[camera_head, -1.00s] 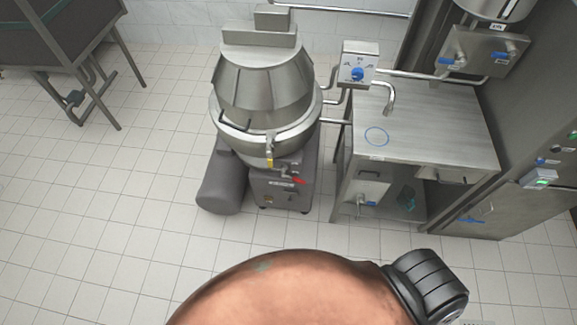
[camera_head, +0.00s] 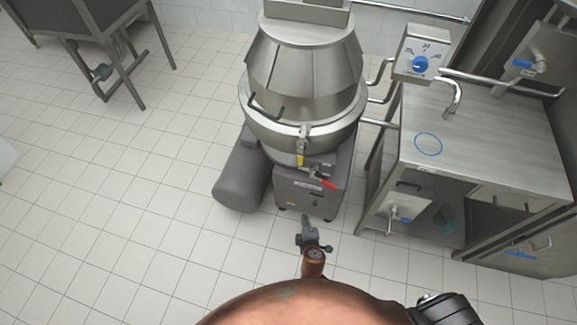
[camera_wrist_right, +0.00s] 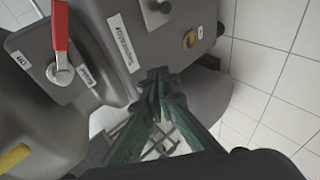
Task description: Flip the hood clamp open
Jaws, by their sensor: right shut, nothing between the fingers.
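The steel hood (camera_head: 306,55) sits down on the round kettle (camera_head: 275,130). The hood clamp (camera_head: 303,142) is a small metal latch with a yellow end, upright across the front rim between hood and kettle. My right gripper (camera_head: 305,222) is in front of the machine's base, below and apart from the clamp. In the right wrist view, the fingers of the right gripper (camera_wrist_right: 158,82) are shut and empty, in front of the grey housing. A yellow piece at the lower left (camera_wrist_right: 14,157) may be the clamp's end; I cannot tell. My left gripper is not in view.
A red lever (camera_head: 328,184) sticks out from the base (camera_head: 305,200) below the clamp; it also shows in the right wrist view (camera_wrist_right: 60,35). A black hood handle (camera_head: 265,108) is left of the clamp. A steel table (camera_head: 490,135) stands right. The floor in front is clear.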

